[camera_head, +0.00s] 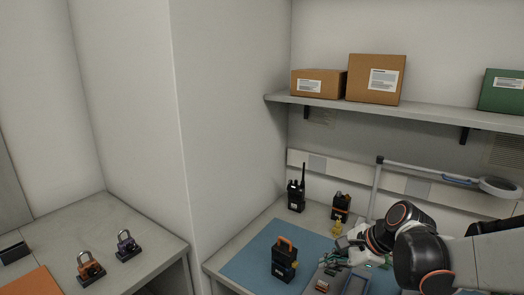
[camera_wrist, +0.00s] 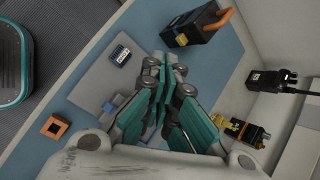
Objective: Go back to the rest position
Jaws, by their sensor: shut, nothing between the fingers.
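My gripper (camera_head: 345,250) hangs over the right part of the workbench in the head view. In the wrist view its teal-padded fingers (camera_wrist: 172,78) are closed together with nothing between them. Below them lie a blue mat (camera_wrist: 228,65) and a grey plate (camera_wrist: 95,75). A black device with an orange handle (camera_head: 284,262) stands on the mat, left of my gripper; it also shows at the top of the wrist view (camera_wrist: 197,27).
A small yellow item (camera_head: 337,227) stands near the second radio. A magnifier lamp (camera_head: 498,187) reaches over my arm. A shelf (camera_head: 430,112) with boxes hangs above. An orange square part (camera_wrist: 56,126) lies below.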

